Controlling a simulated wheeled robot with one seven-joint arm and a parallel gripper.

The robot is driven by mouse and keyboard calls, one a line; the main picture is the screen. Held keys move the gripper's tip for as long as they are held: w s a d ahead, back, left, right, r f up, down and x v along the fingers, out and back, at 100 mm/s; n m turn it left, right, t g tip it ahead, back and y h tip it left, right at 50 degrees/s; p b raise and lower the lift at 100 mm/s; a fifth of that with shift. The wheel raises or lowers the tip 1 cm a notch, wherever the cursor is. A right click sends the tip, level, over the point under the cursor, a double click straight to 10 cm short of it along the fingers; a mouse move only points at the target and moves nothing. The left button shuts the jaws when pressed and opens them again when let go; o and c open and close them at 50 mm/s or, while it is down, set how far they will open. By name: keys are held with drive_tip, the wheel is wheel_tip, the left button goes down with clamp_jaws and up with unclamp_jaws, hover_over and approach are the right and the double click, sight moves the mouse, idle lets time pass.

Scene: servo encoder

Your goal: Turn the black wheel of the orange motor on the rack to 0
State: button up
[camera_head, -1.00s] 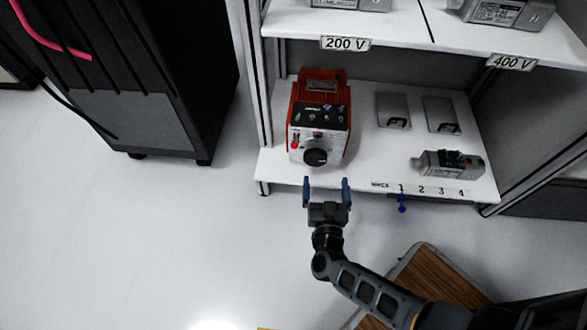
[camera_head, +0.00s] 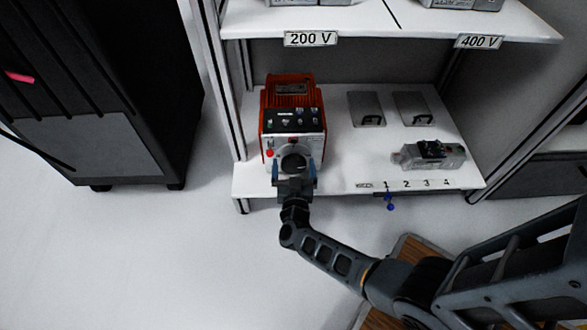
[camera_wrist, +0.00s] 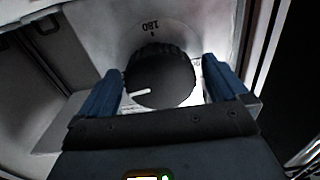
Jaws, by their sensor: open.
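The orange motor (camera_head: 291,92) stands on the lower rack shelf, its white front facing my arm. Its black wheel (camera_head: 293,162) is low on that front. In the wrist view the black wheel (camera_wrist: 160,78) fills the middle, with a white mark on its face toward the lower left. A dial behind it reads 180 at the top, by a small tick; the other dial figures are mostly hidden or unclear. My gripper (camera_head: 294,176) is open right in front of the wheel. Its blue fingers (camera_wrist: 165,92) stand on both sides of the wheel; I cannot tell whether they touch it.
The white shelf (camera_head: 345,150) also holds two grey plates (camera_head: 366,108) and a grey device (camera_head: 432,154) at right. Labels 1 to 4 run along its front edge, with a blue item (camera_head: 390,202) below. The upper shelf is overhead; a black cabinet (camera_head: 95,90) stands left.

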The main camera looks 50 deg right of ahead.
drive_tip(key=c, duration=1)
drive_tip(key=shift+n+p, duration=0.4)
drive_tip(key=n+p, duration=0.2)
drive_tip(key=shift+r+n, duration=0.15)
drive_tip(key=shift+n, duration=0.25)
drive_tip(key=n+p, duration=0.1)
drive_tip(key=n, duration=0.3)
drive_tip(key=shift+n+p, duration=0.3)
drive_tip(key=shift+p, duration=0.05)
drive_tip(key=n+p, duration=0.1)
drive_tip(key=n, duration=0.3)
drive_tip(key=shift+s+n, duration=0.1)
drive_tip(key=shift+n, duration=1.9)
drive_tip(key=shift+d, duration=0.1)
